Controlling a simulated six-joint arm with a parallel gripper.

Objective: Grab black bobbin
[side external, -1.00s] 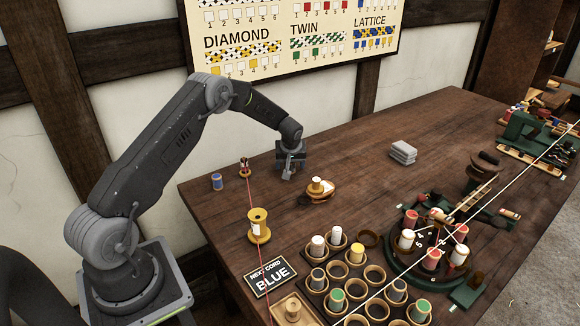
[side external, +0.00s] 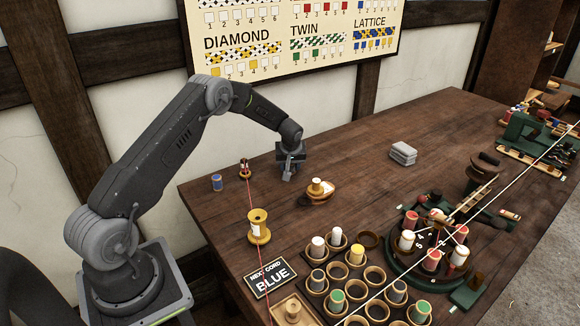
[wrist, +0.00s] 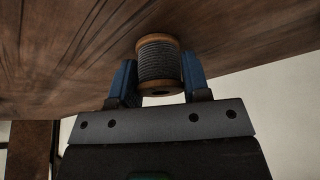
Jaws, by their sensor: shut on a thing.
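My gripper (side external: 289,172) is low over the back left part of the table, pointing down. In the wrist view its two blue fingers (wrist: 160,85) are shut on the sides of a black bobbin (wrist: 158,65). The bobbin has dark grey-black thread between two wooden flanges. In the side view the bobbin is hidden or too small to make out at the gripper. I cannot tell whether it touches the table.
A blue bobbin (side external: 216,183) and a small red-topped one (side external: 245,169) stand left of my gripper. A white-topped bobbin in a wooden holder (side external: 320,190) stands to its right. A yellow spool (side external: 259,228), a rack of bobbins and a round braiding stand are nearer.

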